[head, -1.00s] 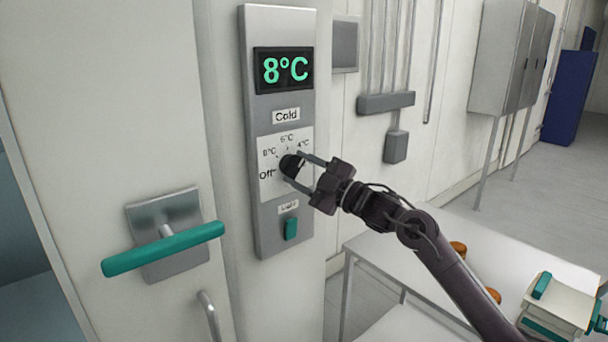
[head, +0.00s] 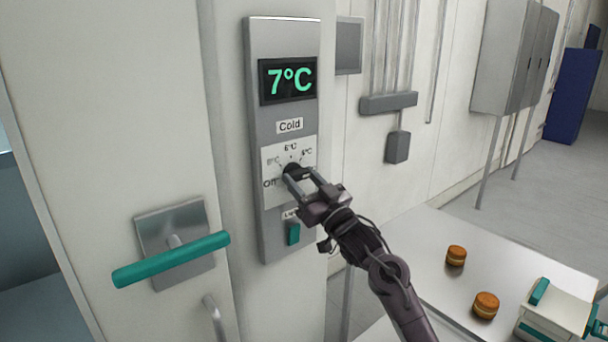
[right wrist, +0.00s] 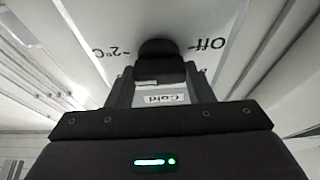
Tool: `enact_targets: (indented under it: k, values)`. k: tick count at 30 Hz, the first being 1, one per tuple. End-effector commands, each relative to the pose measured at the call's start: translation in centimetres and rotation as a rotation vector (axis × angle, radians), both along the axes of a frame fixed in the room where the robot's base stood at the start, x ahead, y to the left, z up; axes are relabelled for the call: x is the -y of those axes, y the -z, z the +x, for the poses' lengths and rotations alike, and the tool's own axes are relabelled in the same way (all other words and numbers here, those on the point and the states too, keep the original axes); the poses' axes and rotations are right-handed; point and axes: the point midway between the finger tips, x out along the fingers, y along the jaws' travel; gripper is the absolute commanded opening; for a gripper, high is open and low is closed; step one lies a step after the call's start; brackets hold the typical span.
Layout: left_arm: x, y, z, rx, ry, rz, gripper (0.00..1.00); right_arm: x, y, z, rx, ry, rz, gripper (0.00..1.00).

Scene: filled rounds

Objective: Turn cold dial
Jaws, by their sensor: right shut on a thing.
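The cold dial (head: 291,170) is a black knob on a white scale plate (head: 302,153) in the grey control panel. The scale has an Off mark at left and temperature marks around the top. A label (head: 290,126) above it reads Cold, and the display (head: 288,80) shows 7°C in green. My right gripper (head: 301,175) is shut on the dial, with a finger on either side. In the right wrist view the dial (right wrist: 158,48) sits between the fingertips, and the Off mark shows upside down at right. The gripper hides part of the scale. My left gripper is not in view.
A teal light switch (head: 293,234) sits below the dial. A door handle with a teal grip (head: 170,260) stands out at left. A table (head: 425,245) at lower right holds two round orange-brown items (head: 456,255) and a pale box with teal parts (head: 556,310).

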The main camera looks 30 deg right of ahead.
Motion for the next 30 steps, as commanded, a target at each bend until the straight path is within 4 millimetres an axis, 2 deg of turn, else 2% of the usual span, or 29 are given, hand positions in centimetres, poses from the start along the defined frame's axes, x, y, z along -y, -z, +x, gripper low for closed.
enact_targets:
  k: [1,12,28,29,30]
  values:
    - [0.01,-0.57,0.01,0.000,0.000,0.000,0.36,0.16,-0.90,-0.12,0.011,0.005,0.036,0.24]
    - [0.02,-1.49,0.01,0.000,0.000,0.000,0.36,0.11,-0.83,-0.14,0.002,0.005,0.178,0.24]
    - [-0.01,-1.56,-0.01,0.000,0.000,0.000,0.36,0.10,-0.80,-0.15,0.001,0.004,0.198,0.25]
    - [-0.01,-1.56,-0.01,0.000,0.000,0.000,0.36,0.10,-0.80,-0.15,0.001,0.004,0.198,0.50]
    - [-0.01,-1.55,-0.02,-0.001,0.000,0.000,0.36,0.08,-0.80,-0.15,0.001,0.004,0.198,0.55]
